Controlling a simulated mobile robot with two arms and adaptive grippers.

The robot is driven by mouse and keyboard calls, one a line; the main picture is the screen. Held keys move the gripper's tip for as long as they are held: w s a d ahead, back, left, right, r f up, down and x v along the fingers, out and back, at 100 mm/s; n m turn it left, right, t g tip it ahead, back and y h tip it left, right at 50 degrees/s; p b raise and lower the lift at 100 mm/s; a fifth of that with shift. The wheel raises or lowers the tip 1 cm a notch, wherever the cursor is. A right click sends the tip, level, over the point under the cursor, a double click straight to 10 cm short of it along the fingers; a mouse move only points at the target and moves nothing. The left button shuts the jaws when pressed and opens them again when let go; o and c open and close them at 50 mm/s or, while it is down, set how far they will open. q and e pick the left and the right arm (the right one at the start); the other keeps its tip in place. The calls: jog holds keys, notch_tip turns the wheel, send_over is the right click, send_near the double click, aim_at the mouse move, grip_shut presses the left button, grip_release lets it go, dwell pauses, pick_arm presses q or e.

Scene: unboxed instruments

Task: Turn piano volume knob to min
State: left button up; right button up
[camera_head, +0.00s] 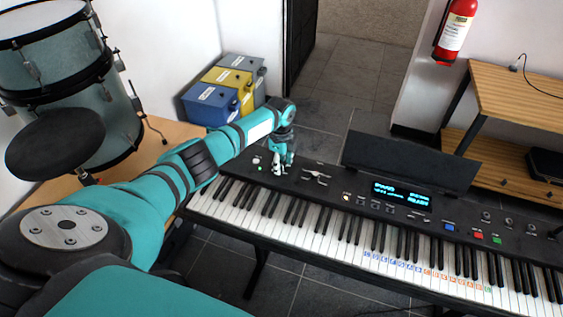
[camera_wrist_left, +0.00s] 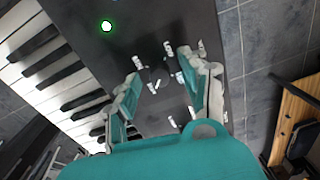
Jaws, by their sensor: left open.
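The black electric piano (camera_head: 330,184) stands with its white and black keys toward me. My left gripper (camera_head: 281,168) is pointed down over the left end of its control panel. In the left wrist view, the open fingers of the gripper (camera_wrist_left: 160,82) stand on either side of a dark round knob (camera_wrist_left: 158,72) with white marks around it. I cannot tell whether the fingers touch the knob. In the head view, the gripper hides this knob. A white button with a green glow (camera_wrist_left: 107,26) lies beyond the fingers, close to the keys. My right gripper is not in view.
The lit display (camera_head: 402,194) and several coloured buttons are farther right on the panel. A drum (camera_head: 75,80) stands at the left, near blue, yellow and grey boxes (camera_head: 228,88). A wooden shelf (camera_head: 520,95) and a fire extinguisher (camera_head: 456,30) are at the right.

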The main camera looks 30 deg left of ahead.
pick_arm(q)
grip_shut()
jog(key=shift+n, duration=0.3)
